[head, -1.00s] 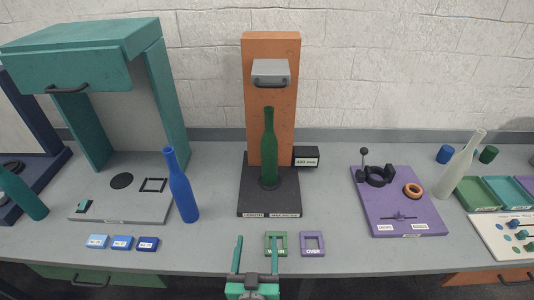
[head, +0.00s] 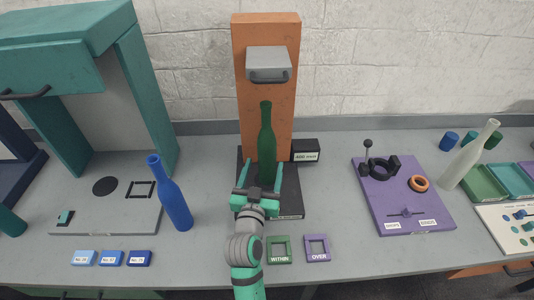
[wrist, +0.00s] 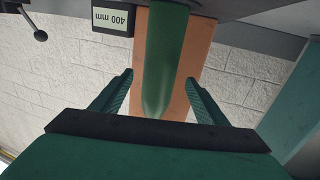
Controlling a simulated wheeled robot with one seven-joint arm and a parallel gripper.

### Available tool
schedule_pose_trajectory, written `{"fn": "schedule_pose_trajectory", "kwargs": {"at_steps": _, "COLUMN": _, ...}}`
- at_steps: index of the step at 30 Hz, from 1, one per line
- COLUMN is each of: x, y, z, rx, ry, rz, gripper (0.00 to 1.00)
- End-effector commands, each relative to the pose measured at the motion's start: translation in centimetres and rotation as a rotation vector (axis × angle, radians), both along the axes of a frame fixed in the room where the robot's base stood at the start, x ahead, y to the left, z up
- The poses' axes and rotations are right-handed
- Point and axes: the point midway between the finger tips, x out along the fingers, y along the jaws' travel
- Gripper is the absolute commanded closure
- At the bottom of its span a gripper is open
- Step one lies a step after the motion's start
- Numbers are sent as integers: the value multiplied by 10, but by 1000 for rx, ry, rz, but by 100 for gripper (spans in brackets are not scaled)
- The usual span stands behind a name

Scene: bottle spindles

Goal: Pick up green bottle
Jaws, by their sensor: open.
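The green bottle (head: 267,140) stands upright on the black base of the orange measuring stand at the middle of the table. In the wrist view the green bottle (wrist: 164,60) shows upside down, between the two fingers and beyond their tips. My gripper (head: 262,170) is open in front of the bottle, its fingers pointing at the stand. In the wrist view my gripper (wrist: 158,80) has a finger on each side of the bottle's line, and nothing is held. The lower part of the bottle is partly hidden behind my gripper in the head view.
The orange upright (head: 240,85) with a grey block (head: 268,62) rises behind the bottle. A display box (head: 306,151) sits right of it. A blue bottle (head: 174,200) stands left, a pale bottle (head: 467,160) right. Green and purple frames (head: 318,248) lie in front.

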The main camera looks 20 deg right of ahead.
Motion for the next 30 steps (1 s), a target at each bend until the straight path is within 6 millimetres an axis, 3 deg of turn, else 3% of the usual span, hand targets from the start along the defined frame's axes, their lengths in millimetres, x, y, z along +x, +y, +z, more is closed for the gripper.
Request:
{"fn": "schedule_pose_trajectory", "kwargs": {"at_steps": 5, "x": 8, "y": -5, "z": 1, "rx": 0, "ry": -1, "rz": 0, "gripper": 32}}
{"fn": "schedule_pose_trajectory", "kwargs": {"at_steps": 15, "x": 44, "y": -25, "z": 8, "rx": 0, "ry": 0, "rz": 0, "gripper": 32}}
{"fn": "schedule_pose_trajectory", "kwargs": {"at_steps": 25, "x": 49, "y": -29, "z": 8, "rx": 0, "ry": 0, "rz": -1, "gripper": 32}}
{"fn": "schedule_pose_trajectory", "kwargs": {"at_steps": 30, "x": 49, "y": -30, "z": 8, "rx": 0, "ry": 0, "rz": -2, "gripper": 71}}
